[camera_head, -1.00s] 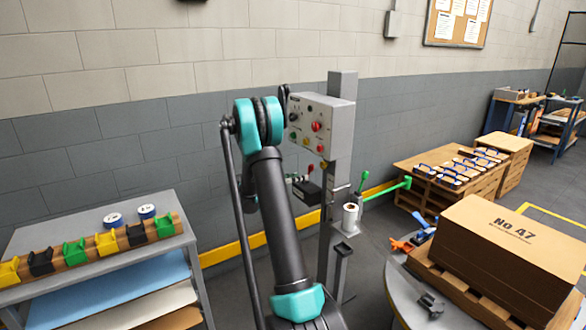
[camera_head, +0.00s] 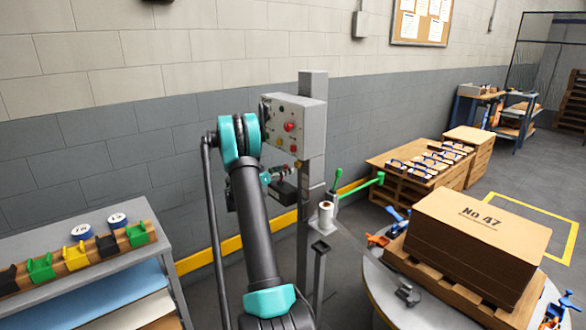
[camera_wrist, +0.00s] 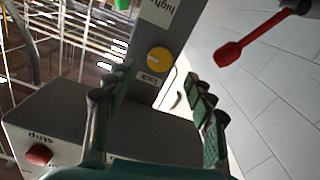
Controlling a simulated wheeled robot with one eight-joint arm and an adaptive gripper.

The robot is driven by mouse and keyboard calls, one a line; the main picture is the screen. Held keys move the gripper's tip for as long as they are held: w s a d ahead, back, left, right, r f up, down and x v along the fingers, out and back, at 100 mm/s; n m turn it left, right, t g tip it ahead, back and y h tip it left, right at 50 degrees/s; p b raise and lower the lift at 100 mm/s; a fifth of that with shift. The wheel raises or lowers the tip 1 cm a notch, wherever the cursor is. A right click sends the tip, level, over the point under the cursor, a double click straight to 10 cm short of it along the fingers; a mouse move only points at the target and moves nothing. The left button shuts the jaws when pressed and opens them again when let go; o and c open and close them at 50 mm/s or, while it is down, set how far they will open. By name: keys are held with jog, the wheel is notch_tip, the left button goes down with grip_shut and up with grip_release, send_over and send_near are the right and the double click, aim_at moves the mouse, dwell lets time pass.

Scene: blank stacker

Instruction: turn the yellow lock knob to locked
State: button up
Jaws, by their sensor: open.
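The yellow lock knob (camera_wrist: 158,59) shows in the wrist view as a round yellow disc with a pointer mark, set on a grey face above a small white label (camera_wrist: 150,78). The label's print is too small to read surely. My gripper (camera_wrist: 160,82) is open, its two green-padded fingers on either side of the knob in the picture, with nothing between them. The fingers look apart from the knob; the depth gap is hard to judge. In the head view my arm covers much of the gripper, and I cannot make out the knob surely.
The grey control box (camera_head: 312,122) stands on a post, with a red button (camera_wrist: 39,154) marked stop. A red lever (camera_wrist: 247,45) juts in at the upper right of the wrist view. A green-handled lever (camera_head: 362,186), a shelf (camera_head: 78,236) and a round table (camera_head: 378,300) stand nearby.

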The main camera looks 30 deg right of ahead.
aim_at(296, 165)
jog(key=d, duration=0.5)
jog(key=shift+w+d, duration=0.2)
jog(key=shift+d, duration=0.1)
jog(key=shift+c, duration=0.3)
jog(key=c, duration=1.1)
